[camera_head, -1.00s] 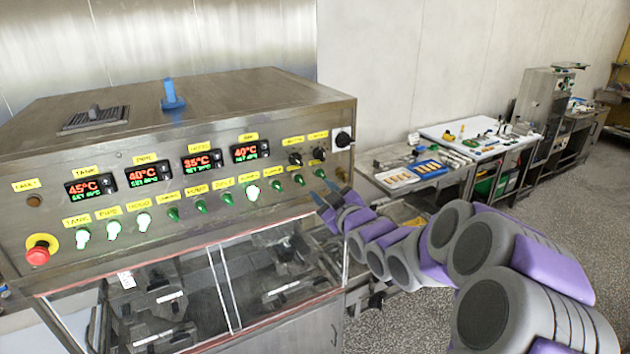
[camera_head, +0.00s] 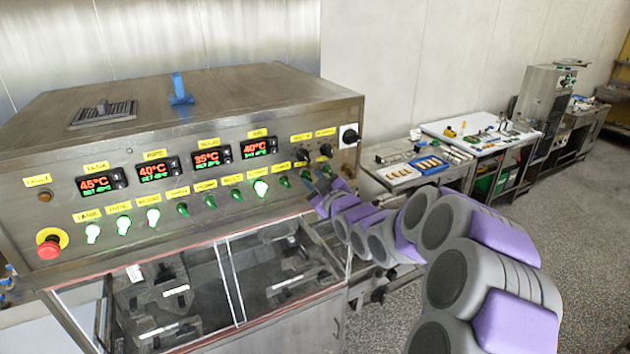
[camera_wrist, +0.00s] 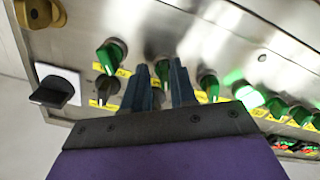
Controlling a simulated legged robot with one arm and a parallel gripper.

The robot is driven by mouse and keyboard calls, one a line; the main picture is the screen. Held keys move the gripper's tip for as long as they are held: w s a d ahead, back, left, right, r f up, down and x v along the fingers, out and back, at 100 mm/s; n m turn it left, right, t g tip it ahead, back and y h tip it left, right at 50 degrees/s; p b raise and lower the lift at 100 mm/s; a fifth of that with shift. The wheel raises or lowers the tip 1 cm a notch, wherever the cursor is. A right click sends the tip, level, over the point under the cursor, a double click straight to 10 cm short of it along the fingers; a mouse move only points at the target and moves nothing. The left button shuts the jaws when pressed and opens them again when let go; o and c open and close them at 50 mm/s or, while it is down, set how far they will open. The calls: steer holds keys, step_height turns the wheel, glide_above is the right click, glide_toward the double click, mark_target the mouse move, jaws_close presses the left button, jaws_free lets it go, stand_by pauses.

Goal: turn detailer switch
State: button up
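The control panel (camera_head: 225,222) has a row of small green switches with yellow labels. I cannot read which label says detailer. My gripper (camera_head: 314,188) is at the right end of this row. In the wrist view my gripper (camera_wrist: 161,72) is open, its two dark fingers apart. One unlit green switch (camera_wrist: 163,68) shows between the fingertips; I cannot tell if they touch it. Another unlit green switch (camera_wrist: 208,86) is to the right of the fingers, and one more (camera_wrist: 112,52) is to their left. A lit green switch (camera_wrist: 248,96) is farther right.
A black rotary switch on a white plate (camera_head: 349,136) is at the panel's right edge, with black knobs (camera_head: 326,150) beside it. A red stop button (camera_head: 48,248) is at the far left. Clear guard panes are below. Worktables (camera_head: 375,166) stand behind on the right.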

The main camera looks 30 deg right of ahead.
steer(key=shift+s+a+r, duration=0.15)
steer(key=shift+a+r, duration=0.15)
steer(key=shift+a, duration=0.05)
steer(key=shift+c, duration=0.8)
steer(key=shift+s+a, duration=0.1)
steer(key=shift+a, duration=0.2)
jaws_close()
steer(key=shift+d+f, duration=0.15)
